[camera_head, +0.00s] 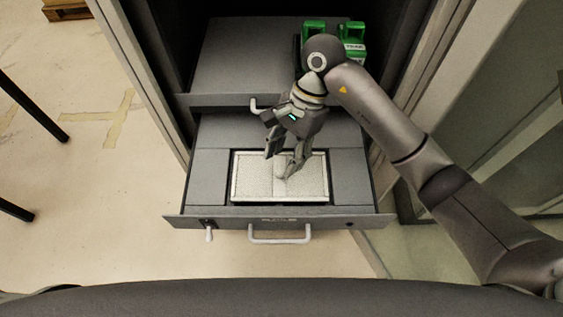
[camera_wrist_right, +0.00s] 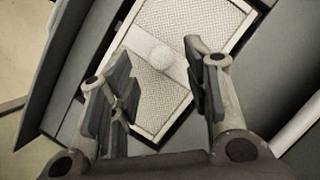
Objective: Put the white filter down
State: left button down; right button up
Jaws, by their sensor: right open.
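The white filter (camera_head: 254,179) is a flat rectangular mesh panel with a pale frame. It lies in the recess of the pulled-out lower drawer (camera_head: 206,176). In the right wrist view the filter (camera_wrist_right: 196,30) shows a crossbar with a round knob (camera_wrist_right: 165,57) at its middle. My right gripper (camera_head: 281,165) is over the filter, close to the knob. Its two fingers (camera_wrist_right: 157,90) are spread apart with nothing between them. I cannot tell whether a fingertip touches the filter. My left gripper is not in view.
The drawer has a front handle (camera_head: 280,238) and a small white lever (camera_head: 209,234) at its left. An upper grey shelf or drawer (camera_head: 240,62) is behind, inside the dark cabinet. Green devices (camera_head: 314,31) stand at its back right. Open floor (camera_head: 90,190) lies to the left.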

jog(key=v, duration=0.4)
jog(key=shift+r, duration=0.1)
dwell(0.8)
